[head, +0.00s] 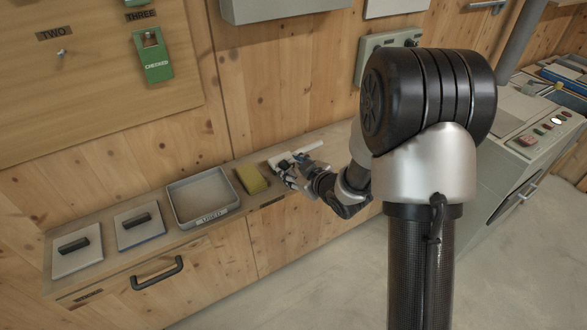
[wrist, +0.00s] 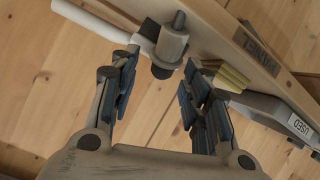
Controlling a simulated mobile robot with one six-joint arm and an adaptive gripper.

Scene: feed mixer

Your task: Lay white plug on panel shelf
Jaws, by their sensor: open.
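The white plug (wrist: 172,45) is a short white cylinder with a dark pin at one end and a dark collar at the other. A white rod (wrist: 92,20) reaches left beside it. In the wrist view the plug is just beyond and between the fingertips of my gripper (wrist: 161,70), which is open. In the head view my gripper (head: 297,178) is at the shelf (head: 330,143), close to a white piece (head: 297,151) there; the fingers partly hide it. The shelf edge bears a PANEL label (wrist: 257,50). I cannot tell whether the plug touches the shelf.
A yellow block (head: 251,178) and a grey tray labelled USED (head: 207,213) stand left of my gripper. Two plates with black handles (head: 74,245) (head: 139,222) lie further left. A control console (head: 540,130) stands at right.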

